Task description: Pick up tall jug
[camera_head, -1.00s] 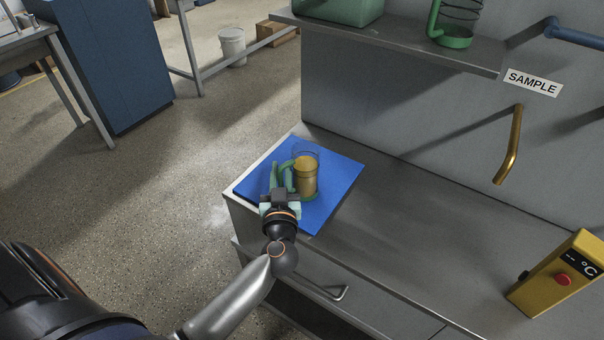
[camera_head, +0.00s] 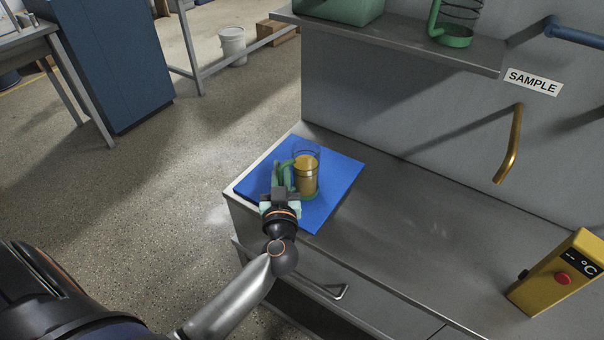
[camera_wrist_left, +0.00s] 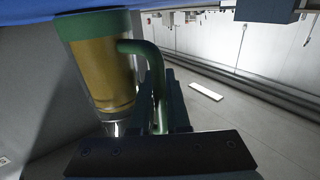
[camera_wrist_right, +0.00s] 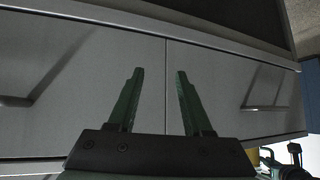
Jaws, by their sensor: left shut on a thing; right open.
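The tall jug (camera_head: 307,178) is clear with amber liquid inside, a green base and a green handle. It stands upright on the blue mat (camera_head: 338,187) at the left end of the counter. My left gripper (camera_head: 282,182) is shut on the jug's handle, at the jug's left side. In the left wrist view the jug (camera_wrist_left: 98,75) appears upside down, with its handle (camera_wrist_left: 158,85) between the fingers (camera_wrist_left: 160,105). My right gripper (camera_wrist_right: 156,95) is open and empty in front of grey drawer fronts; the head view does not show it.
A yellow temperature box (camera_head: 553,275) stands at the counter's right. A brass handle (camera_head: 512,150) sticks out of the back panel. A shelf (camera_head: 400,42) overhead holds a green bin and a green wire holder. The counter's middle (camera_head: 400,225) is clear.

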